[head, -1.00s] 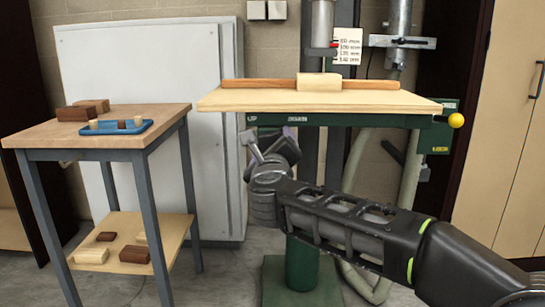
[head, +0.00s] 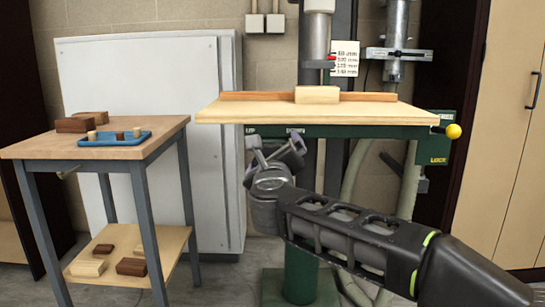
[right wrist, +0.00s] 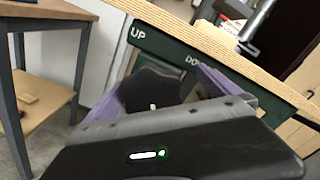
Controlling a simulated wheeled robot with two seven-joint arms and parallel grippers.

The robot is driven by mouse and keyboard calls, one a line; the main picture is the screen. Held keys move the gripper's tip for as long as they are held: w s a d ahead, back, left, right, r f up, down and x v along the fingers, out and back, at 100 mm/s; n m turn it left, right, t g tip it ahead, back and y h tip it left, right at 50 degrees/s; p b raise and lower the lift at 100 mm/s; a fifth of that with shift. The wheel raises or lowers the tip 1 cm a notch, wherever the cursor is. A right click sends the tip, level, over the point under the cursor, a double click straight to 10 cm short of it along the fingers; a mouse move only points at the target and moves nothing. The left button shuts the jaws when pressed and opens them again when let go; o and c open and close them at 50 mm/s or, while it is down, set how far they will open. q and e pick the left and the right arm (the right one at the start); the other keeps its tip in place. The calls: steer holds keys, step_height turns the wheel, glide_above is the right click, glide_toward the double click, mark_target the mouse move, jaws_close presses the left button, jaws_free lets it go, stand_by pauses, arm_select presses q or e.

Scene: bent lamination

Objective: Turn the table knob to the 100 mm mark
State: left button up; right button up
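The drill-press-like machine has a wooden-topped table (head: 220,110) with a green front rail marked UP and, further right, a second word. My right gripper (head: 275,150) is just below that rail. In the right wrist view its purple fingers (right wrist: 165,88) stand apart on either side of a dark rounded part (right wrist: 152,84) with a small white mark, likely the knob; I cannot tell if they touch it. In the head view the gripper hides this part. A white card (head: 345,58) with mm marks hangs behind, a red pointer (head: 331,58) beside it; its figures are too small to read surely. My left gripper is not in view.
A yellow ball handle (head: 453,131) sticks out at the table's right end. A pale block (head: 317,95) and a wooden strip (head: 375,97) lie on the table. A side bench (head: 100,152) with a blue tray (head: 90,141) stands left.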

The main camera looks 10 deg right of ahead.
steer(key=shift+s, duration=0.1)
steer(key=p+v, duration=0.1)
steer(key=v, duration=0.6)
steer(key=shift+s, duration=0.35)
steer(key=shift+a, duration=0.1)
